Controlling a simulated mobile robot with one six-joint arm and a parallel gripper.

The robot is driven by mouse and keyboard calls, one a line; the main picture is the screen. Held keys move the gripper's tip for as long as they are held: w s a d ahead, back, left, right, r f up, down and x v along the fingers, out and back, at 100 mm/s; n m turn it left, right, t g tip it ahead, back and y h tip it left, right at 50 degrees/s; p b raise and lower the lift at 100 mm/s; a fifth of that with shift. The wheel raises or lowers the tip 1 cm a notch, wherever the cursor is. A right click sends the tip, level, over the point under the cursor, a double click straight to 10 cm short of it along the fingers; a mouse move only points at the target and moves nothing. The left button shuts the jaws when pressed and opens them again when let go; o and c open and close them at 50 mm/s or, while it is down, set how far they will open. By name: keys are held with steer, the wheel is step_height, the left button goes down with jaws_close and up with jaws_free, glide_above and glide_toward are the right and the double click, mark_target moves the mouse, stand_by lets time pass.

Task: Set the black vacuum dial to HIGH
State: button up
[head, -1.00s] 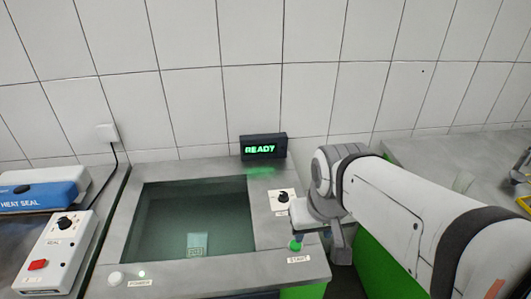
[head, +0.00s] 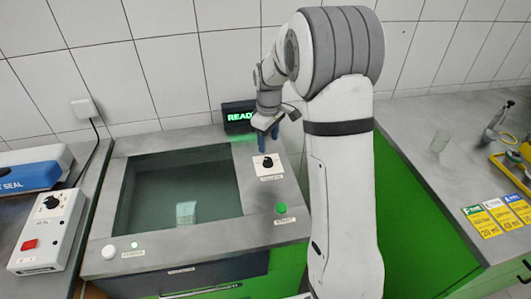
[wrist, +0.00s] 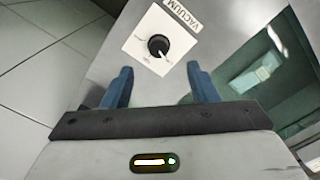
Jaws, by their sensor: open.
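The black vacuum dial (head: 268,163) sits on a white plate on the right side of the grey testbench top. In the wrist view the dial (wrist: 158,45) shows beyond my fingertips, roughly centred between them, with the label VACUUM beside it. The scale marks on its plate are too small to read. My gripper (head: 270,142) is above and just behind the dial in the head view. In the wrist view my gripper (wrist: 160,78) has its two blue fingers apart with nothing between them. The fingers do not touch the dial.
A black display (head: 238,115) reading READY stands behind the dial, partly covered by my arm. A green button (head: 281,208) is in front. The glass-covered chamber (head: 180,190) lies left. A control box (head: 48,230) and a blue heat sealer (head: 30,172) are further left.

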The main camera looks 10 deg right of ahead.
mark_target(268, 159)
steer(key=shift+w+f, duration=0.2)
steer(key=shift+f, duration=0.2)
step_height(268, 159, down, 8)
steer(key=shift+r+p, duration=0.25)
steer(key=shift+p, duration=0.2)
steer(key=shift+c, duration=0.4)
steer(key=c, duration=0.9)
